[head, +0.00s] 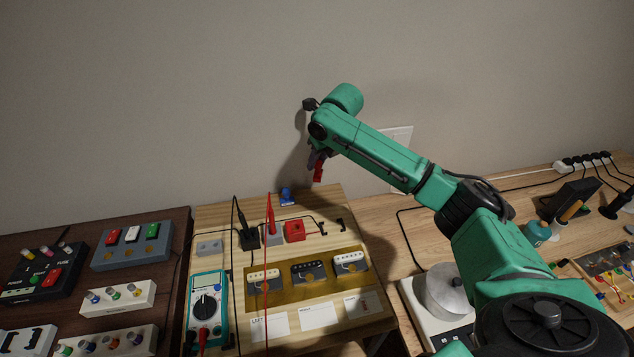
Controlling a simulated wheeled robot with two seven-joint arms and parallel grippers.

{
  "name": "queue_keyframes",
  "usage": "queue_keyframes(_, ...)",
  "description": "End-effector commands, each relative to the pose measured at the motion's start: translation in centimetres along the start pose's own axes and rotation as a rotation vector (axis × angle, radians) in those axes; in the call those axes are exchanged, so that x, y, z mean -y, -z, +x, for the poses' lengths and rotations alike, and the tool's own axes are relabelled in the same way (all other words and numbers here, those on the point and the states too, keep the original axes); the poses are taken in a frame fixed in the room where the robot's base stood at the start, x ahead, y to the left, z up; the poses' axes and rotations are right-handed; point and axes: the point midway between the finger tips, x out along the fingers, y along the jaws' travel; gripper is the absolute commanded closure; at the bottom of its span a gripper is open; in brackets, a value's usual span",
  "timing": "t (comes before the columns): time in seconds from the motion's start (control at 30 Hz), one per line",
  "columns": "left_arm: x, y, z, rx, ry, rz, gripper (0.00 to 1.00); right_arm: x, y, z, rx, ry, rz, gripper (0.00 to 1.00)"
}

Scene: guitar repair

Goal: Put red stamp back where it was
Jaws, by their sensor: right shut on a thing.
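My right gripper (315,158) comes in from the right and is at the far side of the workbench, near the wall. It is shut on the red stamp (318,173), which hangs below the fingers, above the back edge of the wooden board (226,214). A blue stamp (287,196) stands on the back edge of that board, to the left of and lower in the picture than the red one. The fingers are small and partly dark here. My left gripper is not in view.
The board carries a multimeter (207,305), a red block (294,231), upright test probes (270,215) and several pickups (310,271). A dark panel with switches (131,243) lies left. A metal pot (447,289) and power strip (584,161) are right.

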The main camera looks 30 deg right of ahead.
Motion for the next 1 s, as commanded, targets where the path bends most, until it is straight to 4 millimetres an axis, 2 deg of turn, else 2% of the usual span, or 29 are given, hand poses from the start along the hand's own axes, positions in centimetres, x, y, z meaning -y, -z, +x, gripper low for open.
queue_keyframes(0.1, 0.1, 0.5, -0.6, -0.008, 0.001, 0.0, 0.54, 0.0, 1.0, 2.2, -0.003, 0.0, 0.001, 1.0)
queue_keyframes(0.27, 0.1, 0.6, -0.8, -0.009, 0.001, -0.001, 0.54, 0.0, 1.8, 4.1, -0.002, 0.0, 0.0, 1.0)
queue_keyframes(0.43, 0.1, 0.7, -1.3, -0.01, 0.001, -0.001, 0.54, 0.0, 3.1, 7.0, -0.002, 0.0, 0.0, 1.0)
queue_keyframes(0.5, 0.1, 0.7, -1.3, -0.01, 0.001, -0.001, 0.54, 0.0, 3.4, 7.6, -0.001, 0.0, -0.001, 1.0)
queue_keyframes(0.67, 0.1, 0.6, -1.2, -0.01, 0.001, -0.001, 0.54, 0.0, 3.4, 7.7, 0.0, 0.0, -0.001, 1.0)
queue_keyframes(0.7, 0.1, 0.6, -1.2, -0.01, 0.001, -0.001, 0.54, 0.0, 3.4, 7.7, 0.0, 0.0, -0.001, 0.6)
queue_keyframes(0.73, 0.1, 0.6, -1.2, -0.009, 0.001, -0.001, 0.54, 0.0, 3.4, 7.7, 0.0, 0.0, -0.001, 0.49)
queue_keyframes(0.77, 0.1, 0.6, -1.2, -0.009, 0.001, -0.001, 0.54, 0.0, 3.4, 7.7, 0.0, 0.0, -0.001, 0.42)
queue_keyframes(1.0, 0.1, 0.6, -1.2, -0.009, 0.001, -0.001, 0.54, 0.0, 3.3, 7.7, 0.0, 0.0, 0.0, 0.42)
